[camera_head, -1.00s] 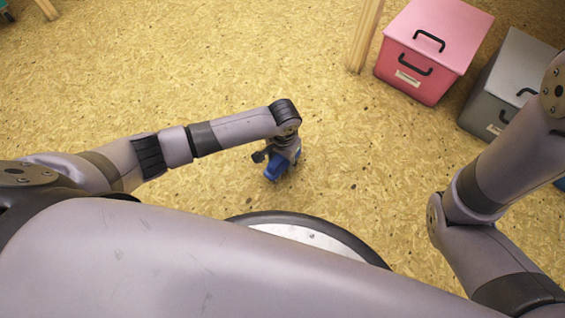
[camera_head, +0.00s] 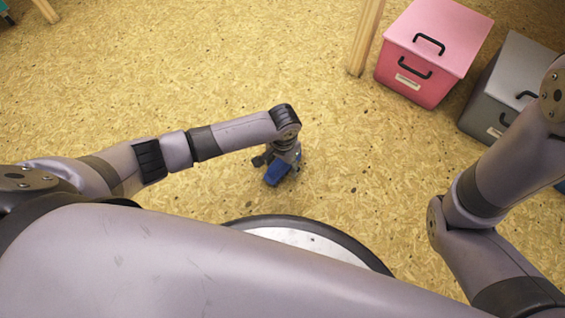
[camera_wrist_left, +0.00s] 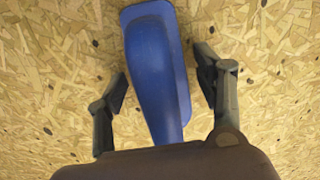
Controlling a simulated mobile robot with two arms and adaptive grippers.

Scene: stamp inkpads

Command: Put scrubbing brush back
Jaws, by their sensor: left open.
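A blue scrubbing brush (camera_head: 277,172) lies on the speckled floor below my left gripper (camera_head: 270,160) in the head view. In the left wrist view the brush (camera_wrist_left: 156,70) has a long rounded handle on a wider flat base. The handle runs between the two fingers of my left gripper (camera_wrist_left: 162,90). The fingers are open, one on each side, with a gap to the brush on both sides. The near end of the brush is hidden behind the gripper body. My right arm is at the right of the head view, but its gripper is out of view.
A pink lidded box (camera_head: 428,52) with black handles stands at the upper right. A grey lidded box (camera_head: 507,88) stands beside it. A wooden leg (camera_head: 366,38) is left of the pink box. The floor around the brush is clear.

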